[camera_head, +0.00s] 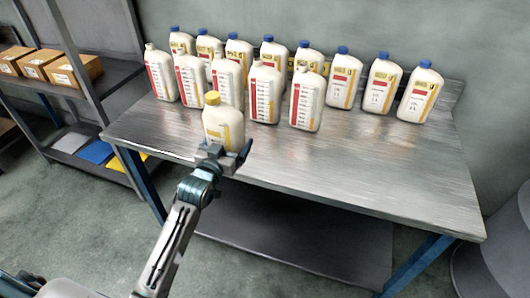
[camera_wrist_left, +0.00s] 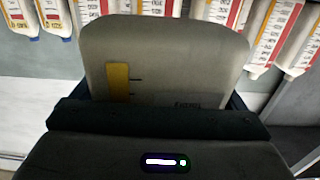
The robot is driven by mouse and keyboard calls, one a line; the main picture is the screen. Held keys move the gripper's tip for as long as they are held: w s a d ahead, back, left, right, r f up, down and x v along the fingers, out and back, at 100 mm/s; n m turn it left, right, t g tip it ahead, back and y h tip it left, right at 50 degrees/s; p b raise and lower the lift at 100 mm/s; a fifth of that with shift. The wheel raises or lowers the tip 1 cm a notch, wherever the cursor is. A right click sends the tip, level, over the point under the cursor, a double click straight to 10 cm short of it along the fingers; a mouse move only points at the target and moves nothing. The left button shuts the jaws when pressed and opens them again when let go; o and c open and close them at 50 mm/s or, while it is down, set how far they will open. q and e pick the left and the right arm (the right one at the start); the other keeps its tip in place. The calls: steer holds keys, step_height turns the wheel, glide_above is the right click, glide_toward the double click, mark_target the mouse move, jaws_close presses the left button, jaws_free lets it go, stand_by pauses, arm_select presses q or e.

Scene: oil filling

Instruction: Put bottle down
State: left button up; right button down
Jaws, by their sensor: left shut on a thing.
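A white bottle with a yellow cap (camera_head: 222,122) is held upright in my left gripper (camera_head: 226,160) at the front left edge of the metal table (camera_head: 340,165). The gripper is shut around the lower part of the bottle. I cannot tell whether the bottle's base touches the table, as the gripper hides it. In the left wrist view the bottle (camera_wrist_left: 165,60) fills the middle, between the dark jaws (camera_wrist_left: 160,118). My right gripper is not in view.
Several white bottles with red or yellow labels (camera_head: 307,100) stand in rows along the back of the table, some with blue caps. The table's front and right are clear. A shelf with cardboard boxes (camera_head: 75,70) stands at the left. A grey cylinder (camera_head: 500,250) is at the right.

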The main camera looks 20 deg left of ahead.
arm_select(q)
steer(key=w+d, duration=0.1)
steer(key=d, duration=0.2)
steer(key=w+d+p, duration=0.1)
steer(key=d, duration=0.1)
steer(key=w+d, duration=0.1)
steer(key=d, duration=0.2)
steer(key=shift+w+d+f, duration=0.15)
steer(key=shift+d+f, duration=0.1)
steer(key=shift+d, duration=0.1)
steer(key=shift+w+d+f+p, duration=0.15)
steer(key=shift+d+p, duration=0.15)
steer(key=shift+d, duration=0.15)
step_height(320, 180, down, 3)
steer(key=shift+r, duration=0.15)
steer(key=shift+f, duration=0.35)
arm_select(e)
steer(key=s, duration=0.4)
arm_select(q)
steer(key=shift+f, duration=0.1)
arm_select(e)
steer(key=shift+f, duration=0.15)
arm_select(q)
steer(key=o, duration=1.2)
steer(key=shift+f, duration=0.15)
